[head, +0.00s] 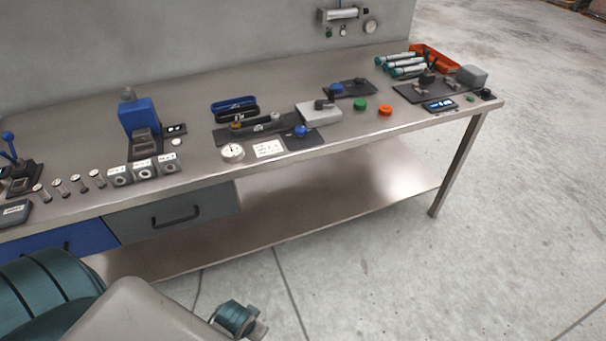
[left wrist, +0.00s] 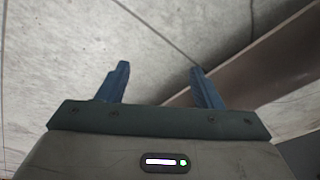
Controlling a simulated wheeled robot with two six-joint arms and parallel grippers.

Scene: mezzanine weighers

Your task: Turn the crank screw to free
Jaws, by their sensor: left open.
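A device with a blue ball knob (head: 301,131) sits near the table's front edge, on a dark plate beside a grey block (head: 319,113) with a dark handle on top. It may be the crank screw, but I cannot read its markings or its setting. A white label card (head: 268,149) and a round dial (head: 232,152) lie left of it. My left gripper (left wrist: 160,78) is open in the left wrist view, with nothing between its fingers and bare floor beyond. In the head view my left arm is low at the front, well away from the device. My right gripper is not in view.
The metal workbench (head: 210,185) has a lower shelf (head: 330,200) and drawers. A blue press (head: 140,118) stands left; green (head: 360,104) and orange (head: 385,110) buttons lie right. An orange tray (head: 436,58) is at the far right. The floor in front is clear.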

